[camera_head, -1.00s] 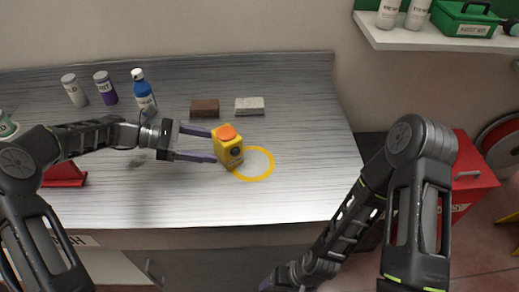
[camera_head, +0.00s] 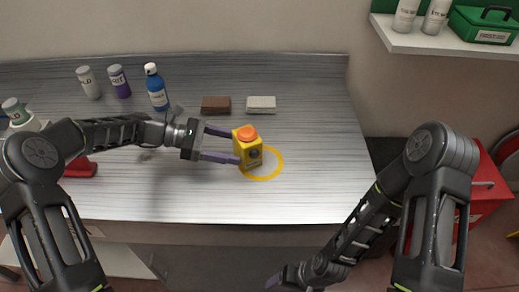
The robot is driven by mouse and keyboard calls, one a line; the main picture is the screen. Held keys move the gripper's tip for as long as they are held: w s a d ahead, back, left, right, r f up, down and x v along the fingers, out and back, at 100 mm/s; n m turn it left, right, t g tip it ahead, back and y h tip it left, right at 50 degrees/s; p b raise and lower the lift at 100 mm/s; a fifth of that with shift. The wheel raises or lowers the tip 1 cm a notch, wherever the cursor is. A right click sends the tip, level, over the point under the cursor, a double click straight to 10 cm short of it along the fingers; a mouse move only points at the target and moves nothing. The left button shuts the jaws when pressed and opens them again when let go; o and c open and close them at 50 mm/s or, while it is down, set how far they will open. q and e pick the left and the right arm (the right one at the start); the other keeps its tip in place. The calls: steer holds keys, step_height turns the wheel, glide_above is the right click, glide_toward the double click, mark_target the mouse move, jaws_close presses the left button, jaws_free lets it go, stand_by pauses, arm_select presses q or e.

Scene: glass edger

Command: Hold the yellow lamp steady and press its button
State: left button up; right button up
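The yellow lamp (camera_head: 249,155) stands upright on the metal bench, with an orange dome (camera_head: 247,133) on top and a dark round spot on its front side. It stands at the left part of a yellow ring (camera_head: 277,172) marked on the bench. My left gripper (camera_head: 237,146) comes from the left with its fingers apart, its tips at the lamp's left side; I cannot tell whether they touch it. My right gripper (camera_head: 275,281) is low at the bottom edge, in front of the bench and away from the lamp; its fingers are too unclear to judge.
A brown block (camera_head: 216,105) and a pale block (camera_head: 261,104) lie behind the lamp. White, purple and blue bottles (camera_head: 157,88) stand at the back left. A red object (camera_head: 82,169) lies under my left arm. The bench (camera_head: 320,150) is clear right of the ring.

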mark_target(257, 152)
arm_select(q)
steer(key=b+x, duration=0.1)
steer(key=x, duration=0.6)
steer(key=shift+d+f, duration=0.1)
jaws_close()
stand_by(0.7)
steer(key=shift+o, duration=0.6)
jaws_free()
